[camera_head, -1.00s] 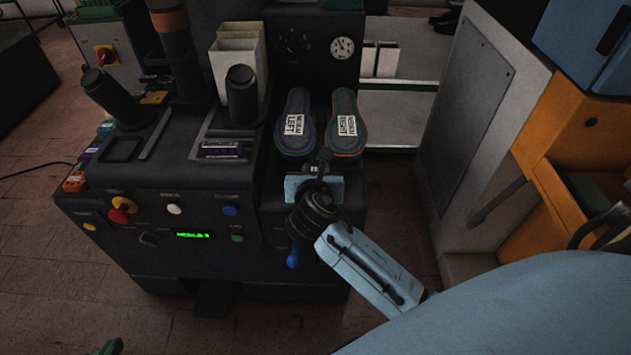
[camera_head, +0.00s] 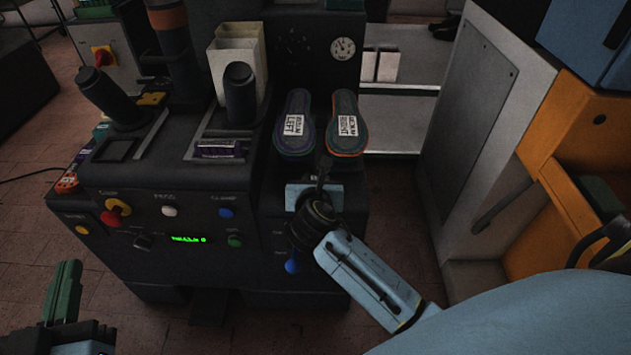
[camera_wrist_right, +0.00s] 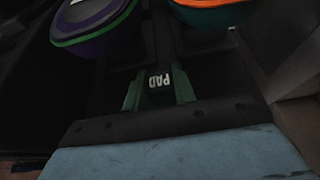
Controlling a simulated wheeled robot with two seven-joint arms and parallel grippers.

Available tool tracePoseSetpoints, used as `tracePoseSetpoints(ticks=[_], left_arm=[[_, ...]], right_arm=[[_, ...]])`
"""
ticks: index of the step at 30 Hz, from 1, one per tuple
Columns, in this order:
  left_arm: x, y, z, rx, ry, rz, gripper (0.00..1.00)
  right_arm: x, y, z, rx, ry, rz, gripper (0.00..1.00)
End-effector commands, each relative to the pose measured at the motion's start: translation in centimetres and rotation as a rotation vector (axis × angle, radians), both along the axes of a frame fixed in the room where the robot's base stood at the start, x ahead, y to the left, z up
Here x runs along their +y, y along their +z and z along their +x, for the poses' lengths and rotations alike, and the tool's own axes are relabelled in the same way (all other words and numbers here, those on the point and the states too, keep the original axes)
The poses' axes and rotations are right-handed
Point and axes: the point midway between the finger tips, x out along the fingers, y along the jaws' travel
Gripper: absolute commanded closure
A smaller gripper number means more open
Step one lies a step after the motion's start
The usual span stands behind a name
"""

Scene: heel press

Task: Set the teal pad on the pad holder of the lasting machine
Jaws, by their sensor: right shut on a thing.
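A small teal block (camera_head: 100,131), which looks like the teal pad, sits in a row at the left edge of the black machine (camera_head: 190,275). My right gripper (camera_head: 323,172) is at the front of the machine, below two soles. In the right wrist view its green fingers (camera_wrist_right: 158,92) are shut on a dark piece (camera_wrist_right: 160,80) lettered "PAD". I cannot tell whether that piece is a handle of the machine. My left gripper (camera_head: 66,290) is low at the left, in front of the machine and apart from it. Its finger gap is not clear. The pad holder cannot be picked out surely.
A purple piece (camera_head: 220,149) and an orange block (camera_head: 67,182) are on the machine. Dark posts (camera_head: 240,95) and a white bin (camera_head: 237,60) stand up from its top. A grey cabinet (camera_head: 470,130) is at the right. Floor is free at the left.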

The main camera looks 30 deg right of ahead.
Motion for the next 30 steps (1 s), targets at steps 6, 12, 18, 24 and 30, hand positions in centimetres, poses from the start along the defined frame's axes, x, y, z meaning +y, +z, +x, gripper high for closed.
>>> tracePoseSetpoints(ticks=[6,12,18,24,30], left_arm=[[-0.02,0.12,-0.01,-0.005,0.000,-0.001,1.00],[0.03,-0.17,0.03,0.015,0.001,0.004,1.00],[0.04,-0.32,0.04,0.020,0.001,0.006,1.00],[0.03,-0.33,0.02,0.020,0.001,0.006,1.00],[0.05,0.03,0.01,0.005,0.001,0.001,1.00]], right_arm=[[0.00,0.03,0.00,-0.001,0.000,-0.001,1.00],[-0.02,-0.22,0.01,0.000,0.000,-0.001,1.00],[-0.01,-0.24,0.00,0.000,0.000,0.000,0.51],[-0.01,-0.24,0.00,0.000,0.000,0.000,0.51],[0.11,0.14,-0.17,0.001,0.000,0.001,0.51]])
